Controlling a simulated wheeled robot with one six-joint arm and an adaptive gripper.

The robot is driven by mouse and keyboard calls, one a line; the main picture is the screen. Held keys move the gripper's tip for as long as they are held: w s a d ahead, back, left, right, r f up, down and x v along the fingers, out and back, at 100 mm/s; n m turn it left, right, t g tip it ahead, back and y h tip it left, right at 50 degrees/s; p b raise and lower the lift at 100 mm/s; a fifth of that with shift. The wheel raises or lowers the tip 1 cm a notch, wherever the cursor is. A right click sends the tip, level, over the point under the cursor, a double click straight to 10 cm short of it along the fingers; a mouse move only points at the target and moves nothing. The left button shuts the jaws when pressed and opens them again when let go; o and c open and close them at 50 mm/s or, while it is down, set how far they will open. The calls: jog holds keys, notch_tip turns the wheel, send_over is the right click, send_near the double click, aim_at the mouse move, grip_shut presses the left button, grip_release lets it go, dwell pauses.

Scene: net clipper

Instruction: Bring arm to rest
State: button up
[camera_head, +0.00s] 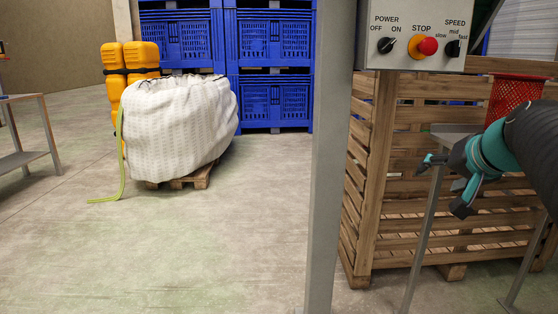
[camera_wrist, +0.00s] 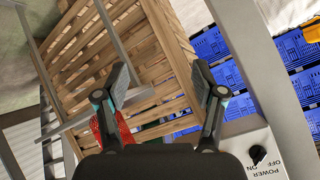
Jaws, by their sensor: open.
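My gripper (camera_head: 444,184) is at the right in the head view, in front of the wooden slatted crate and below the control box. Its fingers point left and down, spread apart. In the wrist view my gripper (camera_wrist: 162,88) is open, with nothing between its fingers. The control box (camera_head: 389,22) has a power knob, a red stop button (camera_head: 428,46) and a speed knob. Part of the box (camera_wrist: 250,150) shows at the lower right in the wrist view, beside the right finger.
The wooden crate (camera_head: 372,150) stands behind a grey post (camera_head: 328,160). A red mesh basket (camera_head: 512,98) is by the arm. A white sack (camera_head: 178,122) sits on a pallet, with blue bins (camera_head: 272,100) behind. The floor at left centre is clear.

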jog(key=s+a+f+n+g+p, duration=0.2)
jog(key=s+a+f+n+p, duration=0.1)
jog(key=s+a+f, duration=0.3)
jog(key=s+a+f+n+g+p, duration=0.3)
jog(key=s+a+f, duration=0.4)
jog(key=s+a, duration=0.3)
jog(key=shift+s+a+f+p, duration=0.2)
jog(key=shift+s+p, duration=0.5)
jog(key=shift+s, duration=1.6)
